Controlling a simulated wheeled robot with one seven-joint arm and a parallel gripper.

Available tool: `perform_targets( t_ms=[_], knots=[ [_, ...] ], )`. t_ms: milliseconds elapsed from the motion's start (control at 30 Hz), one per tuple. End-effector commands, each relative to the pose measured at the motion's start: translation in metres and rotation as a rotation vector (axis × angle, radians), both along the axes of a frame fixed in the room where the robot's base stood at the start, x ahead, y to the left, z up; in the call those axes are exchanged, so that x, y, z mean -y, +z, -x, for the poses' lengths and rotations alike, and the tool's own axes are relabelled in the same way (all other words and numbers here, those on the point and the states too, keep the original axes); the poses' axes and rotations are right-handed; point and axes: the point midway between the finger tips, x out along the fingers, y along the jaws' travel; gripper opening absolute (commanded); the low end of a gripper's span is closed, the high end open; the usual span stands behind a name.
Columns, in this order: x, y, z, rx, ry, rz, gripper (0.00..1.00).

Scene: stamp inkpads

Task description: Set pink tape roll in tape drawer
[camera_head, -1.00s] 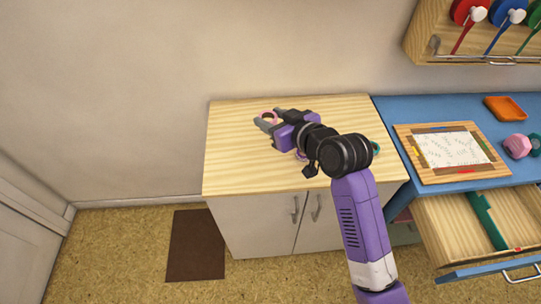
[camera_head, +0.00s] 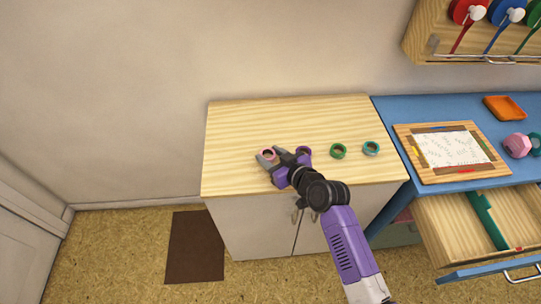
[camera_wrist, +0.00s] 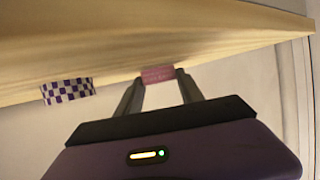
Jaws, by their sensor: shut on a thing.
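My gripper (camera_head: 267,156) is shut on the pink tape roll (camera_head: 268,153) above the left part of the light wooden cabinet top. In the wrist view the pink roll (camera_wrist: 157,75) sits between the two fingertips, seen edge-on. Most of the roll is hidden by the fingers in the head view. An open wooden drawer (camera_head: 450,225) under the blue desk, at the right, has a green divider (camera_head: 486,218); I cannot tell if it is the tape drawer.
A purple checked roll (camera_wrist: 68,91), a green roll (camera_head: 338,151) and a teal roll (camera_head: 371,148) stand on the cabinet top (camera_head: 235,125). The blue desk (camera_head: 440,106) holds a wooden board with paper (camera_head: 450,150), an orange tray (camera_head: 505,107) and a pink object (camera_head: 517,145).

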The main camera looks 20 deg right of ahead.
Motion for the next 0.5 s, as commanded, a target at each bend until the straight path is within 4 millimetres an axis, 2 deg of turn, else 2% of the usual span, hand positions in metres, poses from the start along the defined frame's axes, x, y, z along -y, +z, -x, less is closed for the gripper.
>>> perform_targets(
  t_ms=[367,400,500],
  knots=[
    [-0.0001,-0.0046,-0.0003,0.001,0.000,0.001,0.07],
    [0.0000,-0.0044,-0.0002,0.001,0.000,0.001,0.47],
    [-0.0001,-0.0033,-0.0002,0.001,0.000,0.001,0.66]
  ],
)
